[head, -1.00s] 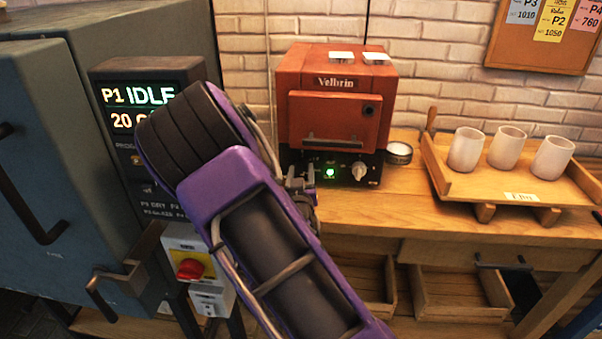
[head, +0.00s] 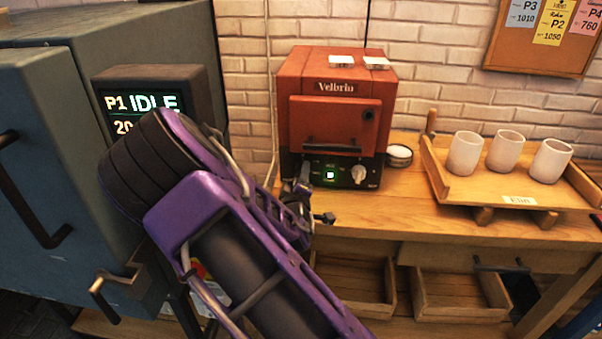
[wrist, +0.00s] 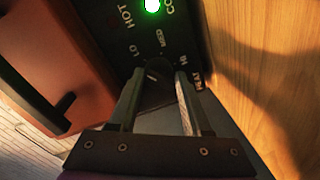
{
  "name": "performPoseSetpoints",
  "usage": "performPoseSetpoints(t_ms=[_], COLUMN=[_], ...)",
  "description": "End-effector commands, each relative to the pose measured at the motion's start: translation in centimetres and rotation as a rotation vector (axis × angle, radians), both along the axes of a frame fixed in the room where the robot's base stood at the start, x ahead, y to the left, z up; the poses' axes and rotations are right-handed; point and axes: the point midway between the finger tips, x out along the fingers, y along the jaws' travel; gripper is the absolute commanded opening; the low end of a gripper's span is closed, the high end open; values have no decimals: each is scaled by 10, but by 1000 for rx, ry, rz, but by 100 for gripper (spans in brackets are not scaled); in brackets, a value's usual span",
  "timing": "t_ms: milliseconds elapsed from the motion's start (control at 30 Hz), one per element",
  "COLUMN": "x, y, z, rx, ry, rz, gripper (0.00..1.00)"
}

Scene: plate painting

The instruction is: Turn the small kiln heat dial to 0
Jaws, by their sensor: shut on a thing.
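The small red kiln (head: 335,98) stands on the wooden bench with a black control panel below its door. My gripper (wrist: 160,72) is shut on the dark heat dial (wrist: 158,90), with one finger on each side of it. No 0 label shows. In the head view my gripper (head: 303,185) is at the panel's left end and mostly covers the dial.
A round tin (head: 399,155) stands beside the kiln. A wooden tray (head: 520,202) holds white cups. A large grey kiln (head: 60,190) stands close on the left.

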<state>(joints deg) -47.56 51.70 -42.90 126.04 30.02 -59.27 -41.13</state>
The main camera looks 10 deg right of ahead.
Motion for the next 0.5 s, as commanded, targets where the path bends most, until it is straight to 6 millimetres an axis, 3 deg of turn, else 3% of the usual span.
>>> performPoseSetpoints(t_ms=[500], x=[0], y=[-1], z=[3], rx=[-472], ry=[150], rz=[-5], gripper=[0])
